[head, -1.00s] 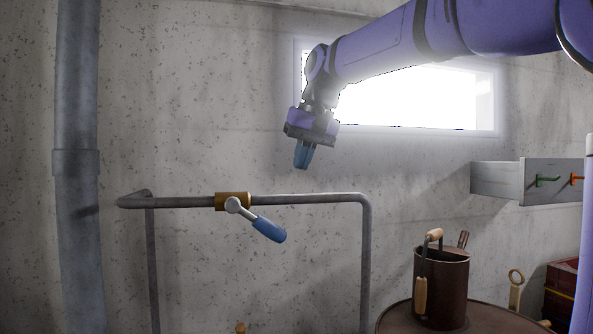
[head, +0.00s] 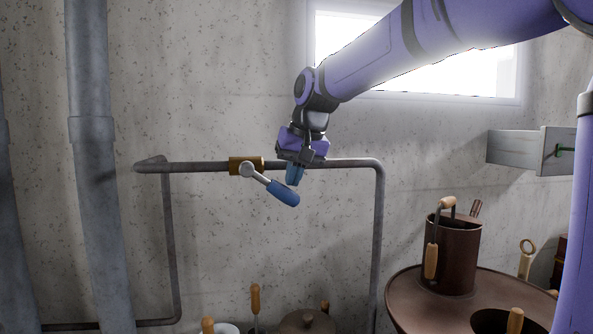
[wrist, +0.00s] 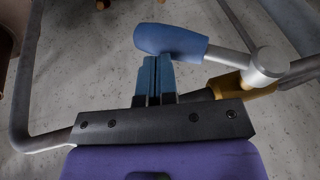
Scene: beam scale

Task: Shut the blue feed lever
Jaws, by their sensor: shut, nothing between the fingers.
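The blue feed lever (head: 282,192) is a blue grip on a grey arm, fixed to a brass valve (head: 246,166) on a horizontal grey pipe. It slants down to the right. My gripper (head: 293,176) points down just above the blue grip, its blue fingers shut and empty. In the wrist view the blue grip (wrist: 171,40) lies just beyond the fingertips (wrist: 154,62), and the brass valve (wrist: 230,86) is to the right. I cannot tell whether the fingertips touch the grip.
The grey pipe (head: 340,163) bends down at the right. A brown can (head: 452,255) with wooden handles stands on a round brown table (head: 405,290) at the lower right. Thick vertical pipes (head: 90,130) stand at the left.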

